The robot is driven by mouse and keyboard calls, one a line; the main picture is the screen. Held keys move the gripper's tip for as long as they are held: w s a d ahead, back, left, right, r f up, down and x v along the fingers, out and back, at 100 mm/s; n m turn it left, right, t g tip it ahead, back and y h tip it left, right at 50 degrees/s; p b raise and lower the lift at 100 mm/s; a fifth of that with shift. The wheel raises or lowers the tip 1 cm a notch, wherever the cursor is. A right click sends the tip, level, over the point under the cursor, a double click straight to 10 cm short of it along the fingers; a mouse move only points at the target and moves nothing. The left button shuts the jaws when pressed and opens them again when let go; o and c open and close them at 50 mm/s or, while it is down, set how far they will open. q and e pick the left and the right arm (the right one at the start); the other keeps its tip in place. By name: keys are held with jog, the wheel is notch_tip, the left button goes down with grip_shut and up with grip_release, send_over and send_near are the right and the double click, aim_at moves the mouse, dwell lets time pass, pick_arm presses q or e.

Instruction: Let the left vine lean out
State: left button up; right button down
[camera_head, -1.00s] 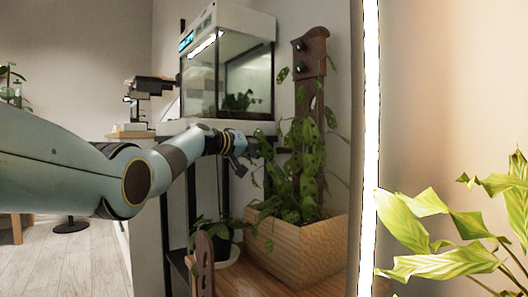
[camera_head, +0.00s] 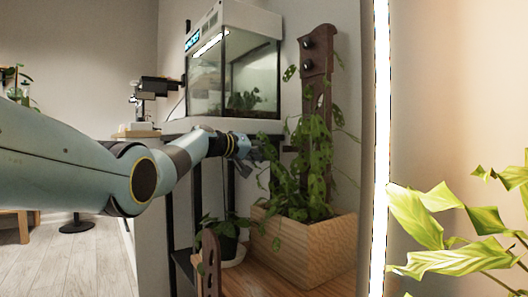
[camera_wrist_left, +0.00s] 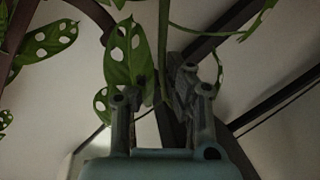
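The vine (camera_head: 318,150), with holed green leaves, climbs a dark brown support board (camera_head: 317,62) in a wooden planter box (camera_head: 318,250). My left gripper (camera_head: 252,152) is at the left edge of its foliage, in front of the aquarium stand. In the left wrist view, my left gripper (camera_wrist_left: 155,95) has its two fingers apart. A thin green stem (camera_wrist_left: 163,45) runs down into the gap between them. A holed leaf (camera_wrist_left: 128,55) hangs at the left finger. I cannot tell whether the fingers touch the stem. My right gripper is not in view.
A lit glass tank (camera_head: 245,75) stands on a dark-legged stand behind the gripper. A small potted plant (camera_head: 228,235) sits low beside the planter. A bright vertical light strip (camera_head: 380,150) and large pale leaves (camera_head: 450,260) are at the right.

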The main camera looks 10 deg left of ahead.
pick_arm(q)
jog(key=shift+a+r, duration=0.1)
jog(key=shift+r, duration=0.05)
jog(key=v, duration=1.2)
dwell(0.4)
